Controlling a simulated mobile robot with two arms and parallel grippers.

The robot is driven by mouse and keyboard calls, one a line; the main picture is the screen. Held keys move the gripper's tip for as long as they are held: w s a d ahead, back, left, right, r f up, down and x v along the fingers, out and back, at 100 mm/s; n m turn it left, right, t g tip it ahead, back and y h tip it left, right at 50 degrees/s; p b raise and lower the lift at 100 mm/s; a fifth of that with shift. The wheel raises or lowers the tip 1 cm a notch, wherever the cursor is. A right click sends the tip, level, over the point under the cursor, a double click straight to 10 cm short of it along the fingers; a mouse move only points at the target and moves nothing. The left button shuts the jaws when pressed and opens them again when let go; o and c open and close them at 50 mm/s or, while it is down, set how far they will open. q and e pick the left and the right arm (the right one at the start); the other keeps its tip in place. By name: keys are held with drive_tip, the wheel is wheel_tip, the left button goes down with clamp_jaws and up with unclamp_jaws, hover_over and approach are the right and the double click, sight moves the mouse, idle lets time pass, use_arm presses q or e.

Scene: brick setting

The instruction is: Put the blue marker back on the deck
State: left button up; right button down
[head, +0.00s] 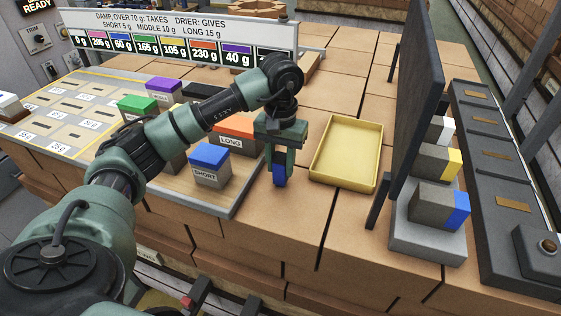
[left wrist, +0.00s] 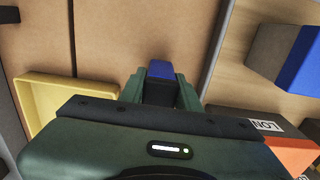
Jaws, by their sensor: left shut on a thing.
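My left gripper (head: 279,180) is shut on a blue marker (head: 279,172), a small dark and blue piece pointing down between the fingers. In the left wrist view the marker's blue end (left wrist: 160,68) sticks out past the fingers. The gripper is over the brown boxes, between a pale wooden board (head: 222,203) on its left and a yellow tray (head: 347,151) on its right. I cannot tell whether the marker touches the surface below. Which surface is the deck is not labelled in view. My right gripper is not in view.
A blue-topped SHORT block (head: 211,165) and an orange-topped LONG block (head: 238,134) stand on the board. Green and purple-topped blocks stand behind. A dark upright panel (head: 408,135) and a grey stand (head: 428,237) with colour-ended blocks are at the right.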

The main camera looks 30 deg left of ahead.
use_arm(q)
drive_tip(key=o, duration=1)
drive_tip(key=shift+f, duration=0.1)
drive_tip(key=shift+r, duration=0.35)
wheel_tip(320, 180, up, 5)
drive_tip(key=shift+f+b, duration=0.1)
drive_tip(key=shift+b, duration=1)
wheel_tip(320, 180, up, 7)
drive_tip(key=shift+f+p, duration=0.1)
drive_tip(key=shift+p, duration=0.2)
